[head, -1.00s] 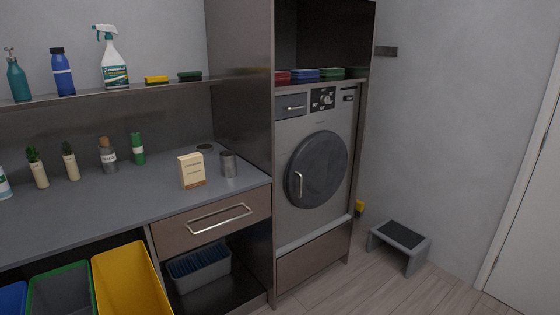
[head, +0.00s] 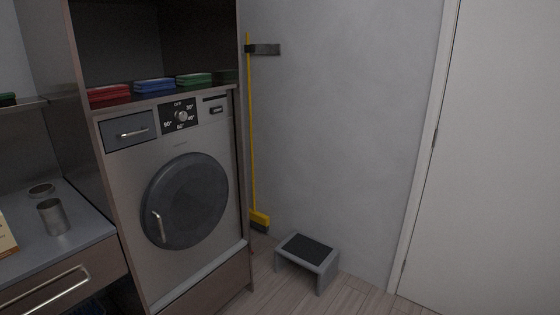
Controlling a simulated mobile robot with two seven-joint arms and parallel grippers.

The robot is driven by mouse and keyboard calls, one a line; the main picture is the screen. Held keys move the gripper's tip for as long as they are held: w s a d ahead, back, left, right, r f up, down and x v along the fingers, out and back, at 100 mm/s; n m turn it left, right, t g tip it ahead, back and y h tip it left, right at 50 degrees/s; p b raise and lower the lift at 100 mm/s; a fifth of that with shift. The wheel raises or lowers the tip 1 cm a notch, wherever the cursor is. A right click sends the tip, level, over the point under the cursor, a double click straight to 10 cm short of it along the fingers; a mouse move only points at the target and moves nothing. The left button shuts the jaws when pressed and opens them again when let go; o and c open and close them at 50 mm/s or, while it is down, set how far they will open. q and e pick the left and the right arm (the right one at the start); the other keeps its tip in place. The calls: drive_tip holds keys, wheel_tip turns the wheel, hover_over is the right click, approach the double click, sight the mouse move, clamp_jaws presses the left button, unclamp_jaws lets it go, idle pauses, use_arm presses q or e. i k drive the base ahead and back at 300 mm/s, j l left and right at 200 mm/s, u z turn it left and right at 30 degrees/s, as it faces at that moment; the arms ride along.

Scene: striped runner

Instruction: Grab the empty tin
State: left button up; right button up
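A grey metal tin (head: 53,217) stands upright on the grey counter (head: 72,239) at the left of the head view, close to the washing machine cabinet. Its open top faces up, but I cannot see down to its bottom. Neither of my grippers is in view.
A beige box (head: 5,236) is cut off at the left edge. A washing machine (head: 186,202) fills the middle left, with folded cloths (head: 154,86) on the shelf above. A yellow broom (head: 251,130) hangs by the wall.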

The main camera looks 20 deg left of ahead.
sight(52, 215)
drive_tip(key=i+u, duration=0.7)
drive_tip(key=i+l+u, duration=0.1)
drive_tip(key=i+u, duration=0.15)
drive_tip(key=u, duration=0.15)
drive_tip(key=i+u, duration=0.2)
drive_tip(key=u, duration=0.3)
drive_tip(key=i+l+u, duration=0.15)
drive_tip(key=u, duration=0.3)
drive_tip(key=i+l+u, duration=0.15)
drive_tip(key=u, duration=0.35)
drive_tip(key=i+l+u, duration=0.1)
drive_tip(key=l+u, duration=0.35)
drive_tip(key=i+l+u, duration=0.1)
drive_tip(key=u, duration=0.4)
